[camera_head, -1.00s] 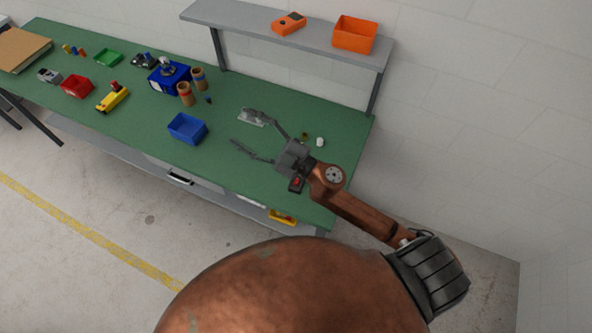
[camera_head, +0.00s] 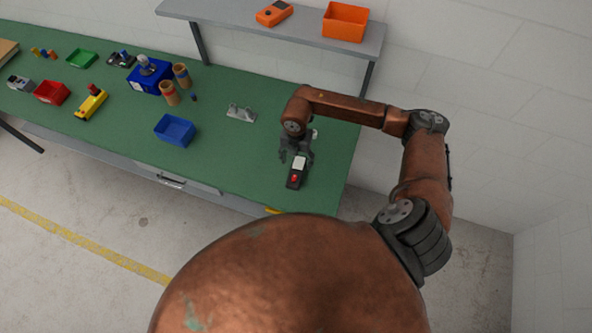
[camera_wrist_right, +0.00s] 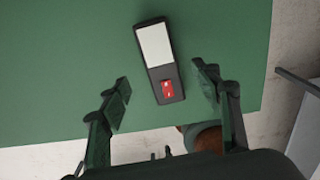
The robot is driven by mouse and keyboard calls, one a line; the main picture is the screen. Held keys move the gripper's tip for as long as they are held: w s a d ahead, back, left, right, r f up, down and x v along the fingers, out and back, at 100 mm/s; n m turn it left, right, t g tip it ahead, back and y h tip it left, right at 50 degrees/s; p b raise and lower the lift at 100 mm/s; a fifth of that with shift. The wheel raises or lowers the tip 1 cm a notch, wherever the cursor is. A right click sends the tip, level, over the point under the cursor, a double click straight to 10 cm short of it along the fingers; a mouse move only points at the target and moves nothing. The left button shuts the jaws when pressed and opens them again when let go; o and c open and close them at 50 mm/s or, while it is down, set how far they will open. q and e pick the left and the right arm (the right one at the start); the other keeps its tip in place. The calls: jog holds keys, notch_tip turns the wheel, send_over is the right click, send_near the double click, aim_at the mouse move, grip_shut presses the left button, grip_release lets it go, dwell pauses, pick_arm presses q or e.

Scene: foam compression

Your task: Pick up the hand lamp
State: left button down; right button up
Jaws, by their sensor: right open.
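The hand lamp is a flat dark block with a white panel and a red switch. It lies on the green bench near its right front edge, in the head view (camera_head: 297,171) and in the wrist view (camera_wrist_right: 159,62). My right gripper (camera_head: 295,158) is over the lamp. In the right wrist view the gripper (camera_wrist_right: 164,92) has its fingers wide apart, one on either side of the lamp's red-switch end, with nothing held. Whether the fingers are down at the lamp's height is unclear. My left gripper is not in view.
A blue bin (camera_head: 175,130) and a grey metal part (camera_head: 241,113) stand left of the lamp on the bench (camera_head: 235,160). Brown cylinders, a blue box (camera_head: 150,80) and a red bin (camera_head: 52,92) are farther left. A shelf (camera_head: 225,22) holds an orange bin (camera_head: 345,21).

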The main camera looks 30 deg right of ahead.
aim_at(297, 170)
jog(key=shift+s+f+p, duration=0.15)
jog(key=shift+f+p, duration=0.2)
jog(key=shift+f, duration=0.55)
notch_tip(297, 170, down, 4)
jog(key=shift+s+a+r+p, duration=0.1)
jog(key=shift+r+p, duration=0.15)
jog(key=shift+p, duration=0.35)
jog(key=shift+f, duration=0.45)
jog(key=c, duration=1.4)
jog(key=shift+r, duration=0.1)
jog(key=shift+c, duration=0.2)
